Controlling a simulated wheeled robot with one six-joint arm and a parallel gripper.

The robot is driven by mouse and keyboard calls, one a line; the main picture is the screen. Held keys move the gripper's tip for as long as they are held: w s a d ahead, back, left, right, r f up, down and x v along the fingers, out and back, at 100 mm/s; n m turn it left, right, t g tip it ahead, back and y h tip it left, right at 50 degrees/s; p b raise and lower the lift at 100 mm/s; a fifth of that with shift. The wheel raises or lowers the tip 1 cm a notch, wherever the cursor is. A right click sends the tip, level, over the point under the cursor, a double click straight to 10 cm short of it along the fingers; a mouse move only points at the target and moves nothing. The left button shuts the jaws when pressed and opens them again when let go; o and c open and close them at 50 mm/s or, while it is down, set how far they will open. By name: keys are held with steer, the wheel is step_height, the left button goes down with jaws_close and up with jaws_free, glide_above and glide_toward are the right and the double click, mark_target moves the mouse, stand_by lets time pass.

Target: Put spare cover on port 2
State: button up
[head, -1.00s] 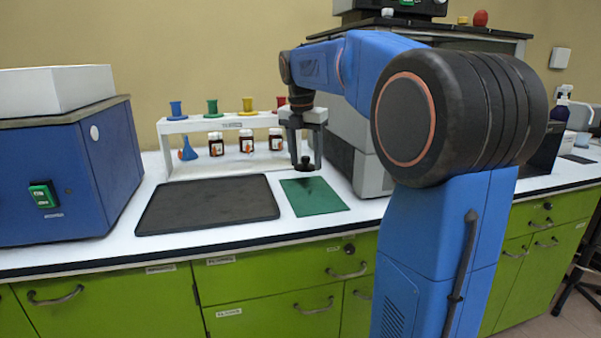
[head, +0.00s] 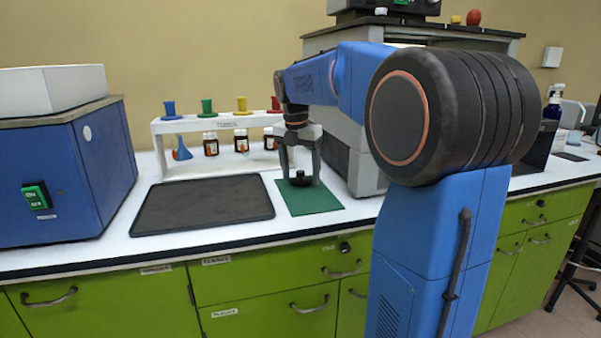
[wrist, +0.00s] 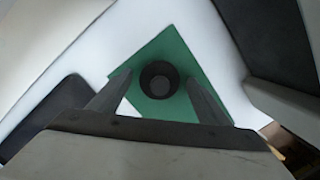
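A small black round piece with a knob on top, which looks like the cover (head: 300,181), sits on the green mat (head: 323,201) on the white counter. In the wrist view the black cover (wrist: 158,80) shows from above as a dark ring with a greyer centre. My gripper (head: 300,178) points straight down over the mat. Its fingers (wrist: 159,80) stand apart on both sides of the cover, with a visible gap on each side, so it is open around it. I cannot make out a port marked 2 in either view.
A black mat (head: 205,204) lies left of the green one. Behind stands a white rack (head: 226,124) with coloured funnels on top and small brown bottles beneath. A blue machine (head: 70,170) is at the left, a grey instrument (head: 365,165) at the right.

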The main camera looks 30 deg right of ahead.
mark_target(298, 183)
steer(key=shift+r, duration=0.1)
step_height(298, 183, up, 12)
steer(key=a, duration=0.1)
steer(key=shift+s+a, duration=0.3)
steer(key=shift+s, duration=0.1)
stand_by(0.6)
